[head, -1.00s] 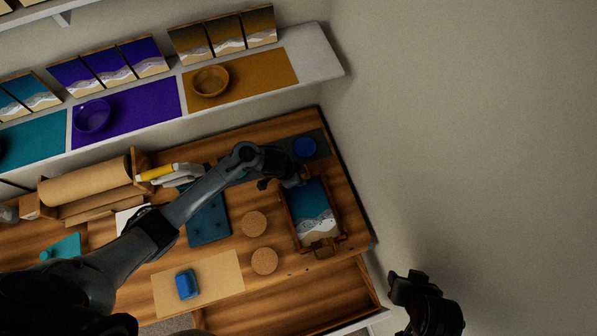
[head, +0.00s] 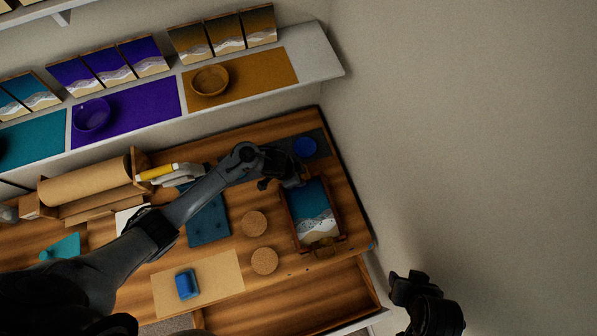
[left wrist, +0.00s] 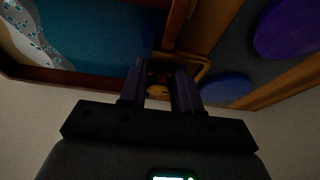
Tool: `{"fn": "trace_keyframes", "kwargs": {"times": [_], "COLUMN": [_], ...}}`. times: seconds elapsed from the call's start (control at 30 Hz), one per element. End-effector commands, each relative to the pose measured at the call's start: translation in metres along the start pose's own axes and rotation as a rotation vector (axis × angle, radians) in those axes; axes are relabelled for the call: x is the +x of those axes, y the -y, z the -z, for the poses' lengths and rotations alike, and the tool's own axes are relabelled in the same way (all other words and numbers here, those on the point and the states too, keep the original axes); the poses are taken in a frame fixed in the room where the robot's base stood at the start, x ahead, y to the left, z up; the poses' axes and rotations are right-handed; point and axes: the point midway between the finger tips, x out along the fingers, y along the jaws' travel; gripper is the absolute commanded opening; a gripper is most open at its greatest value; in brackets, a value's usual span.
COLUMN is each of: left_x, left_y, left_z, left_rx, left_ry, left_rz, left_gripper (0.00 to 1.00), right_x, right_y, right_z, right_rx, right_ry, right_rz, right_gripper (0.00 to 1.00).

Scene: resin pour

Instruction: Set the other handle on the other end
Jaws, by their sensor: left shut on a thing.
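The tray (head: 314,206) with a blue sea, white foam and sand surface lies on the right part of the bench, inside a dark wooden frame. One handle (head: 324,246) sits at its near end. My left gripper (head: 294,182) is at the tray's far end, shut on the other handle, a brass-coloured loop (left wrist: 203,72) in the left wrist view. That handle is at the frame's edge; whether it is seated there I cannot tell. The fingers hide part of it. My right gripper (head: 408,286) hangs right of the bench, away from the tray; its jaw opening is unclear.
Two cork discs (head: 254,223) lie left of the tray. A blue round thing (head: 305,147) sits on a dark mat behind it. A blue block (head: 187,284) rests on a brown sheet (head: 222,279). An open drawer (head: 300,300) juts out in front.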

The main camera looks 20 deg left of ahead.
Motion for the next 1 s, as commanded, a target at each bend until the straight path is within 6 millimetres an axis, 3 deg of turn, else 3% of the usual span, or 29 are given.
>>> {"fn": "trace_keyframes", "kwargs": {"times": [0.87, 0.9, 1.0], "left_x": [0.0016, 0.0017, 0.0016], "left_y": [-0.0002, -0.0002, -0.0002], "left_z": [-0.0011, -0.0012, -0.0011], "left_rx": [-0.001, -0.001, -0.001], "left_ry": [0.001, 0.001, 0.001], "left_rz": [0.000, 0.000, 0.000], "left_gripper": [0.00, 0.35, 0.50], "right_x": [-0.0041, -0.0040, -0.0040], "right_y": [0.0021, 0.0021, 0.0019], "right_z": [0.0019, 0.0018, 0.0018], "right_rx": [0.010, 0.009, 0.008], "right_ry": [-0.001, -0.001, -0.001], "right_rz": [0.008, 0.007, 0.007], "right_gripper": [0.43, 0.43, 0.43]}}
